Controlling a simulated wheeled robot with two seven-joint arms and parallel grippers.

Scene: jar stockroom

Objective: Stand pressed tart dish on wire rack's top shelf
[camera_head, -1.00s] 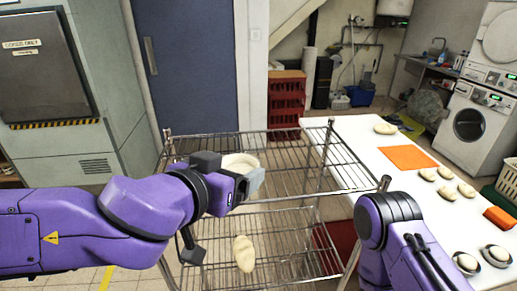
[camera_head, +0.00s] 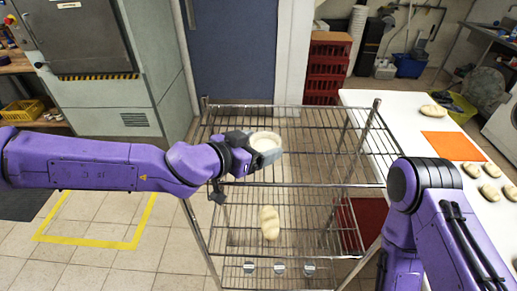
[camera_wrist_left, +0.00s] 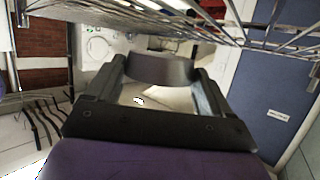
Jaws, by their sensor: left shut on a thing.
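My left gripper (camera_head: 262,160) is shut on the round cream tart dish (camera_head: 265,140), holding it from the near side. The dish looks about level, open side up, over the left-middle part of the wire rack's (camera_head: 330,145) top shelf. I cannot tell whether it touches the wires. In the left wrist view my left gripper (camera_wrist_left: 165,85) has a dark curved band between its fingers, perhaps the shaded dish; rack wires (camera_wrist_left: 215,25) run above it. My right arm shows at right in the head view, but its gripper is out of view.
A pale loaf (camera_head: 269,222) lies on a lower shelf, with several small pale items below. A white table (camera_head: 400,105) with an orange mat (camera_head: 452,146) and dough pieces stands right of the rack. Red crates (camera_head: 325,70) stand behind. The top shelf's right half looks clear.

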